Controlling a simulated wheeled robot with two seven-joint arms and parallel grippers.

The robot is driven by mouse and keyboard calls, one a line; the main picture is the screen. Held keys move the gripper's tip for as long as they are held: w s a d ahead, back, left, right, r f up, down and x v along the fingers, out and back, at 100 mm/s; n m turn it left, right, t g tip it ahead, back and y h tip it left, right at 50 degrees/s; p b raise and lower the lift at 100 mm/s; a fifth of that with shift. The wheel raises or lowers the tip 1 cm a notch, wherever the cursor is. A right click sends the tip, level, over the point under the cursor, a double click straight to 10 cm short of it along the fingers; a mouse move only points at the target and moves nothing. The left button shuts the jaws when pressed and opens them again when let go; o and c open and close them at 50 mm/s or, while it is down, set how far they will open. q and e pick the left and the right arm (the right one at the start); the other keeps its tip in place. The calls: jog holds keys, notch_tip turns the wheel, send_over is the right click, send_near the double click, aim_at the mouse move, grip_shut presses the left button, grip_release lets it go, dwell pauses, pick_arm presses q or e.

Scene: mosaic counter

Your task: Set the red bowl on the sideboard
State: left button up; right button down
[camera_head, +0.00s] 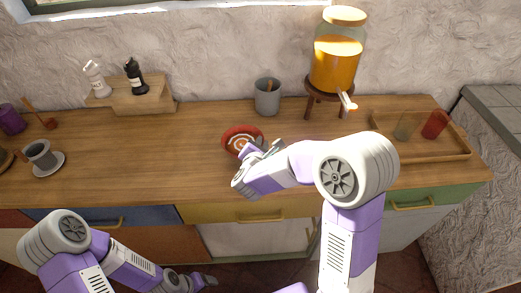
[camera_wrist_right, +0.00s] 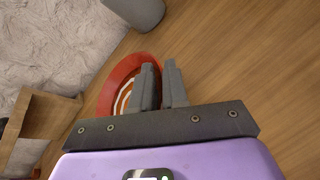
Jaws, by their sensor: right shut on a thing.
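The red bowl (camera_head: 229,136), with orange and white rings inside, is over the middle of the wooden sideboard top (camera_head: 190,150). My right gripper (camera_head: 257,149) is shut on its right-hand rim. In the right wrist view the bowl (camera_wrist_right: 112,84) shows beside and behind the fingers of my right gripper (camera_wrist_right: 161,75), with one finger over its inside. I cannot tell whether the bowl's base touches the wood. My left gripper (camera_head: 202,281) is low in front of the sideboard, away from the bowl; its jaws are too small to read.
A grey cup (camera_head: 267,98) stands behind the bowl, with a juice dispenser (camera_head: 337,62) on a stand to its right. A tray (camera_head: 452,151) with two glasses is at the right. A wooden riser (camera_head: 140,95) with two bottles and a cup on a saucer (camera_head: 48,167) are at the left. Wood left of the bowl is clear.

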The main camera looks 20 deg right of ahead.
notch_tip(320, 180, down, 2)
jog(key=shift+w, duration=0.1)
jog(key=shift+r, duration=0.1)
jog(key=c, duration=1.1)
grip_release()
jog(key=p+v, duration=0.1)
jog(key=v, duration=1.1)
jog(key=shift+p, duration=0.35)
